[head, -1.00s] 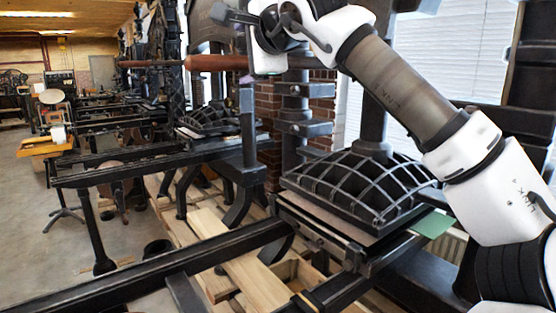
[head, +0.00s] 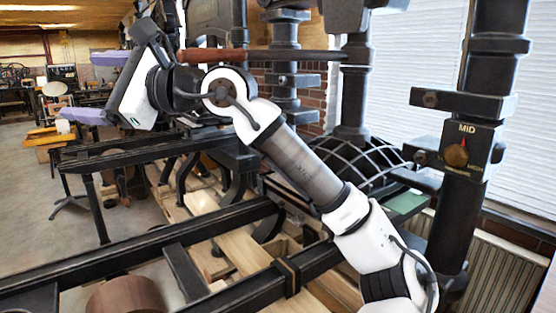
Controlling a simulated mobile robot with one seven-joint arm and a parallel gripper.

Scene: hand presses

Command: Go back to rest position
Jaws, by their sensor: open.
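My gripper (head: 98,87) is at the upper left of the head view, pointing left. Its two pale purple fingers stand well apart with nothing between them, so it is open and empty. My white and grey arm reaches up to it from the lower right. The near hand press has a black ribbed platen (head: 372,163), partly hidden behind my arm. A long bar with a brown wooden handle (head: 212,56) runs behind my wrist. My gripper is left of this handle and apart from the platen.
A dial marked MID (head: 457,152) sits on a black post at the right. Black rails (head: 130,262) cross the lower left over wooden beams (head: 240,250). A brown round wooden piece (head: 128,296) is at the bottom. Open floor (head: 35,205) lies at the left.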

